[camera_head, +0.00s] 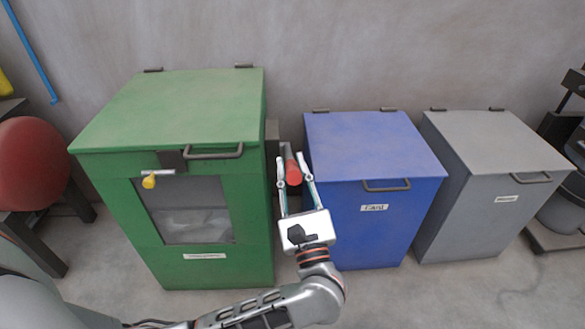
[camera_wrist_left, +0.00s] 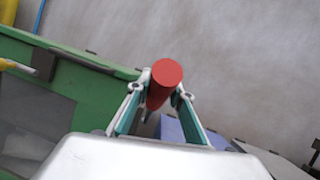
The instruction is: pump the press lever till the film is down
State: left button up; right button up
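The press lever's red cylindrical grip (camera_head: 292,172) stands in the gap between the green cabinet (camera_head: 200,262) and the blue bin. Its round red end (camera_wrist_left: 167,73) faces the camera in the left wrist view. My left gripper (camera_head: 292,163) has one finger on each side of the red grip, and its fingertips (camera_wrist_left: 162,90) look closed against it. The rest of the lever is mostly hidden behind the grip and fingers. Pale, crumpled material shows low behind the cabinet's window (camera_head: 185,200); I cannot tell whether it is film. My right gripper is not in view.
The blue bin (camera_head: 340,225) stands close right of my left gripper, with a grey bin (camera_head: 460,215) beyond it. The green cabinet has a yellow-knobbed latch (camera_head: 149,182) and a lid handle (camera_head: 213,154). A red rounded object (camera_head: 28,165) stands far left. Floor in front is clear.

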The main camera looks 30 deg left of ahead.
pick_arm(q)
grip_shut()
jog(key=shift+w+r, duration=0.1)
jog(key=shift+r, duration=0.05)
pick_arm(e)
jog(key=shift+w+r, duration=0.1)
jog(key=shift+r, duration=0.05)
